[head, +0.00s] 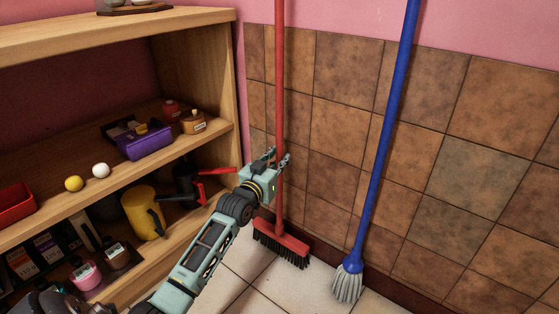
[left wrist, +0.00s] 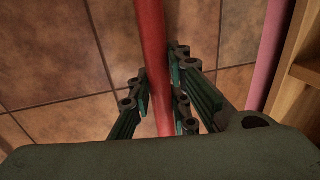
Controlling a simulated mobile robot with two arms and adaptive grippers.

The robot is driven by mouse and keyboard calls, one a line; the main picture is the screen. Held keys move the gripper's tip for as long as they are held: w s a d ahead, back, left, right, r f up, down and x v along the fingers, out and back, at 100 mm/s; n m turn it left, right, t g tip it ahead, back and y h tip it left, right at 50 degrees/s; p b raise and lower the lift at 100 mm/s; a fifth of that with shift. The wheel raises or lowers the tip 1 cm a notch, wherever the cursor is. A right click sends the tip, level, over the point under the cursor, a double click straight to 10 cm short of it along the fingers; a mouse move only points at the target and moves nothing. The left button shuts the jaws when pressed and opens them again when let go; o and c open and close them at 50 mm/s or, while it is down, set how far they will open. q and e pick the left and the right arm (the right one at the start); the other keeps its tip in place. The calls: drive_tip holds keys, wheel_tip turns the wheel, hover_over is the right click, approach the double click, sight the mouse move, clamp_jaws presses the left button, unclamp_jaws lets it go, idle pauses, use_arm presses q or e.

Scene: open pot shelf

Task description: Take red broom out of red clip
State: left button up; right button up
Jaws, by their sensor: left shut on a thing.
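The red broom (head: 280,100) stands upright against the tiled wall, its dark bristles at the floor. My left gripper (head: 280,160) is shut on the lower part of its red handle. In the left wrist view the handle (left wrist: 152,60) runs between the fingers of the gripper (left wrist: 160,98). The red clip is not in view; the top of the handle lies beyond the upper edge of the head view. My right gripper is not in view.
A blue mop (head: 382,140) leans on the wall to the right of the broom. A wooden shelf (head: 215,150) stands close on the left, holding a purple box (head: 146,143), a yellow watering can (head: 142,212) and other items. The tiled floor (head: 315,288) is clear between broom and mop.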

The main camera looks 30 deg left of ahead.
use_arm(q)
clamp_jaws()
drive_tip(key=o, duration=0.9)
unclamp_jaws()
drive_tip(key=shift+o, duration=0.2)
drive_tip(key=s+d, duration=0.1)
drive_tip(key=s, duration=1.1)
drive_tip(key=shift+d, duration=0.2)
